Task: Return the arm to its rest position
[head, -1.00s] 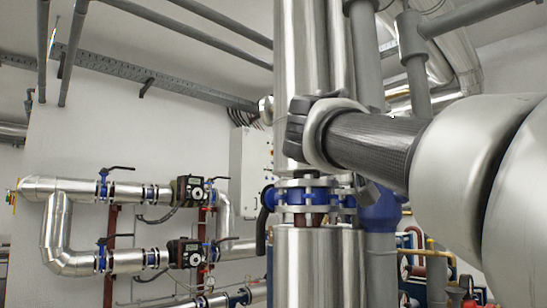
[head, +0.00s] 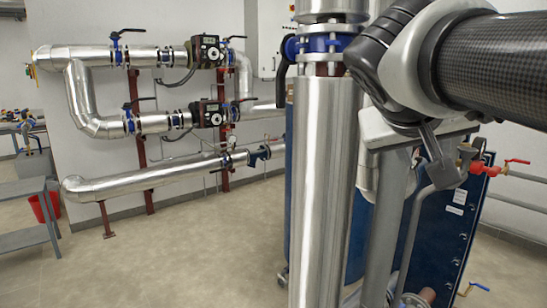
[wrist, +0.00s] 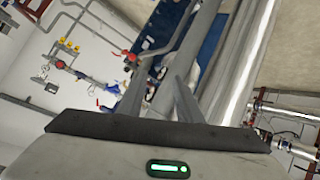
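My arm (head: 475,62) reaches in from the right edge of the head view, with its dark wrist end in front of the upright silver pipe and the blue plate exchanger. My gripper (wrist: 160,80) shows in the wrist view as two grey fingers standing apart, with nothing seen between them but background. In the head view the gripper is partly hidden behind the wrist, and only a dark grey part hangs below it. I cannot tell from these frames whether any part touches the pipework.
A thick upright silver pipe (head: 322,190) stands close in front, left of my wrist. The blue plate exchanger (head: 460,215) with red-handled valves (head: 482,168) is at the right. Silver pipework with pumps (head: 207,50) lines the back wall. A grey table (head: 28,188) is at left; open floor lies between.

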